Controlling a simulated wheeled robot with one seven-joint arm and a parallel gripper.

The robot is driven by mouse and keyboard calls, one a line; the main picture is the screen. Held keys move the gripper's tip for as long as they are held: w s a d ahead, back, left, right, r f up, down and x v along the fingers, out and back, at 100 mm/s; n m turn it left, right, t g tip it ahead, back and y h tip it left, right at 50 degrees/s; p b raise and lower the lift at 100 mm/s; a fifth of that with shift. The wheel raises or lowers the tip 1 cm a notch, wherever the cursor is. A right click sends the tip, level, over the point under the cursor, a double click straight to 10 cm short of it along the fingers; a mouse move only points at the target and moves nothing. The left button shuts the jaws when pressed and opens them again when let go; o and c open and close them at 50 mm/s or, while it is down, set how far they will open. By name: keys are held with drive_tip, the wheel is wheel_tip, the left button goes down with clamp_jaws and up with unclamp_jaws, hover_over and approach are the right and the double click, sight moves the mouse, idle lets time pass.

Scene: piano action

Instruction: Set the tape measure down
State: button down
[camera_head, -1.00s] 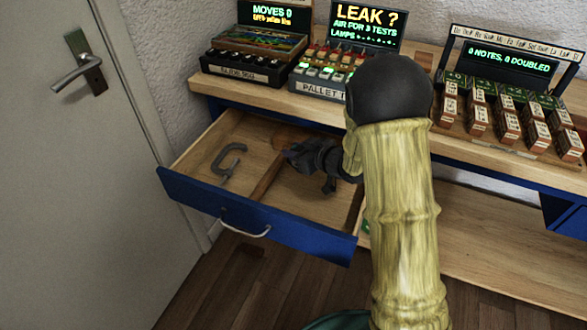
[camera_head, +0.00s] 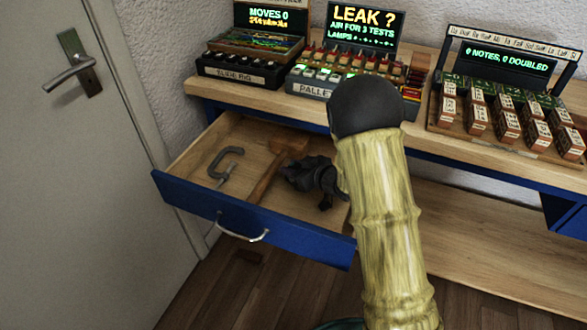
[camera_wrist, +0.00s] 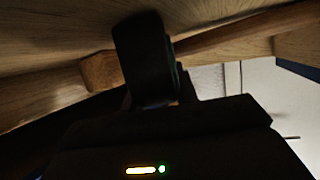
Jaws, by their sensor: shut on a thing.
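My gripper (camera_head: 312,182) is inside the open drawer, to the right of a wooden mallet (camera_head: 262,184). In the wrist view a dark block with a rounded top (camera_wrist: 143,60) stands at the gripper, shut in the jaws. I take it for the tape measure, but it is too dark to tell its outline from the fingers. In the head view my arm and the dark gripper hide it. I cannot tell whether it touches the drawer floor. The mallet also shows close behind it in the wrist view (camera_wrist: 100,72).
The drawer (camera_head: 225,200) has a blue front with a metal handle. A grey C-clamp (camera_head: 222,166) lies in its left part. The bench (camera_head: 270,103) above carries puzzle boxes with lit screens. A door (camera_head: 70,190) stands at the left.

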drive_tip(key=shift+f, duration=0.15)
drive_tip(key=c, duration=1.1)
unclamp_jaws()
drive_tip(key=shift+r, duration=0.25)
drive_tip(key=p+v, duration=0.1)
drive_tip(key=v, duration=0.6)
drive_tip(key=shift+s+d+p, duration=0.15)
drive_tip(key=shift+s+p, duration=0.05)
drive_tip(key=shift+p, duration=0.1)
